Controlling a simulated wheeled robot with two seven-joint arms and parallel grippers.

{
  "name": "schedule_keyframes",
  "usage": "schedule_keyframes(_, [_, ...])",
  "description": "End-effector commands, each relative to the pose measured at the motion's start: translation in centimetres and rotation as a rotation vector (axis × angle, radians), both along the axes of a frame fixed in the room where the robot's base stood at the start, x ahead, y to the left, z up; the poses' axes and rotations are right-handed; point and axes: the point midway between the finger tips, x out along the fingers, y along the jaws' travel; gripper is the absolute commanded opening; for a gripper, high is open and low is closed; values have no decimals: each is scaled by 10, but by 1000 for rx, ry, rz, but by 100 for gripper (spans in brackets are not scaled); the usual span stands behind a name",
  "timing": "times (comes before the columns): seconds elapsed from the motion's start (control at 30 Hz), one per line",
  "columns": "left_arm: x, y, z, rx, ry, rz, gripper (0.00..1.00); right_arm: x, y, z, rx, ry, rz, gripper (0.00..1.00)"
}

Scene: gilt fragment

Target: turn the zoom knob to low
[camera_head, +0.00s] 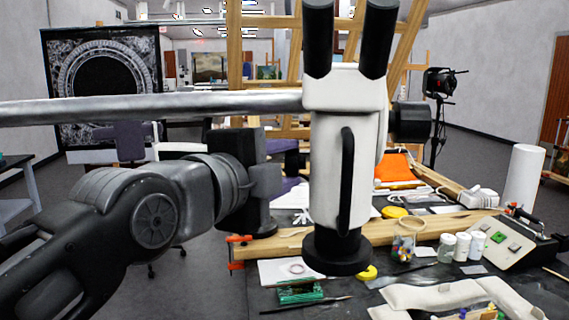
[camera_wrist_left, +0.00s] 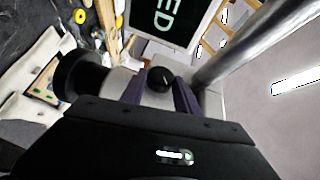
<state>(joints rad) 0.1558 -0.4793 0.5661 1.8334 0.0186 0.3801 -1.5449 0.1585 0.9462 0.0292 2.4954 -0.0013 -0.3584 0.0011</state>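A white microscope (camera_head: 338,170) with black eyepieces hangs upright from a silver boom above the table. In the left wrist view the microscope body (camera_wrist_left: 118,82) lies sideways, with a round black knob (camera_wrist_left: 160,78) on its side. The knob bears a small light mark; I cannot read its setting. My left gripper (camera_head: 270,180) is at the microscope's left side. In the left wrist view its two dark purple fingers (camera_wrist_left: 160,88) stand apart, one on each side of the knob; contact is not clear. The knob is hidden in the head view. My right gripper is not in view.
The silver boom (camera_head: 150,105) runs from the left to the microscope, just above my left arm. A wooden beam (camera_head: 280,243) crosses the table.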

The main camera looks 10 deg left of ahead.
Motion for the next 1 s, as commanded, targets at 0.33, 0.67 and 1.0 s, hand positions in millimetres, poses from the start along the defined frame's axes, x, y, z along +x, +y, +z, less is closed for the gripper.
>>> schedule_keyframes(0.33, [0, 0, 0, 0, 0, 0, 8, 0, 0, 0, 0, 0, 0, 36])
schedule_keyframes(0.67, [0, 0, 2, -1, 6, 1, 0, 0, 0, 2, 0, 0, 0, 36])
schedule_keyframes(1.0, [1, 0, 10, -6, 119, 0, 0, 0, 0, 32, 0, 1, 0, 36])
